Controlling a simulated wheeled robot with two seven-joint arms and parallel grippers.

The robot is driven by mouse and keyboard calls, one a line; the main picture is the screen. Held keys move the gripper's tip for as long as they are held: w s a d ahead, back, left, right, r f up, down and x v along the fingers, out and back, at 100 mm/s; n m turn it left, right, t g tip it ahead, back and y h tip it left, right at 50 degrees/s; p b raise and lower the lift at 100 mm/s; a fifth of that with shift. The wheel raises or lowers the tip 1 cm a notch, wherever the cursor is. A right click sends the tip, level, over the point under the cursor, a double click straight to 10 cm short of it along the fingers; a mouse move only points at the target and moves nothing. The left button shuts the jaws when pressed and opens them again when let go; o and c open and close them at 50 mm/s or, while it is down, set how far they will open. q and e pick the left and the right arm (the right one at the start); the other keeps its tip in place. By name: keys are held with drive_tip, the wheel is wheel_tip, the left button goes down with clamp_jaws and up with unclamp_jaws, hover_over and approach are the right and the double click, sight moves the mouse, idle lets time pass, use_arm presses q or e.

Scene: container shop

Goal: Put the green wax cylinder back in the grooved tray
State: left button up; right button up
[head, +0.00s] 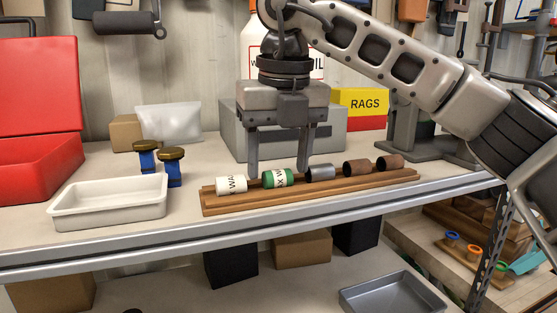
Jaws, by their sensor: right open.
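The green wax cylinder (278,178), with a white label, lies on the wooden grooved tray (316,196). To its left on the tray lies a white wax cylinder (232,185). To its right lie a grey cylinder (321,172) and two brown cylinders (356,167) (390,162). My right gripper (278,172) is open and points down over the tray. Its fingers show on either side of the green cylinder, apart from it as far as I can see. My left gripper is not in the picture.
A white tub (110,203) stands left of the tray, with two blue, brown-topped objects (172,167) behind it. A red toolbox (38,140) is at far left. A grey box (232,135) and a rags box (362,106) stand behind the gripper. The bench's front edge is clear.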

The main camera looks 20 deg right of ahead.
use_arm(q)
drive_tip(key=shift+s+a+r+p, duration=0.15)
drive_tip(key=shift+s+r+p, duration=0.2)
drive_tip(key=shift+p, duration=0.65)
use_arm(e)
wheel_tip(320, 180, up, 11)
drive_tip(key=s, duration=0.2)
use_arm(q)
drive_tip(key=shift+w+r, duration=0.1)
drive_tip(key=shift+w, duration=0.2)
